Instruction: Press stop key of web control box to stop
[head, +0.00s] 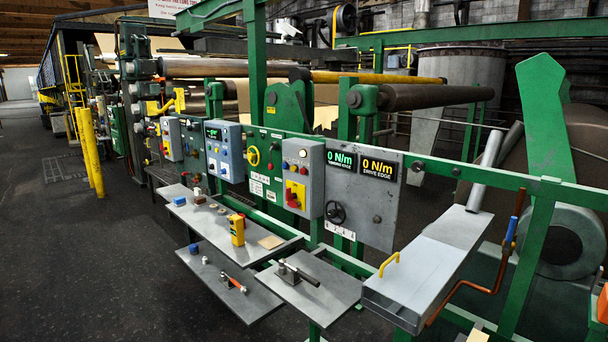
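Several control boxes are mounted along the green machine frame. The nearest is a grey box (303,193) with small buttons on top and a red-on-yellow switch (295,195) below. Left of it is a blue-grey box (223,150) with a dark display and several coloured buttons. Farther left is another grey box (171,138) with a red-on-yellow switch. The labels are too small to read, so I cannot tell which one is the web control box or which key is stop. Neither of my grippers is in view.
Grey shelves (226,229) with small tools and a yellow block-shaped device (237,230) jut out below the boxes. A grey case (412,281) with a yellow handle sticks out at right. Yellow posts (92,150) stand at left. The dark floor (80,250) at front left is clear.

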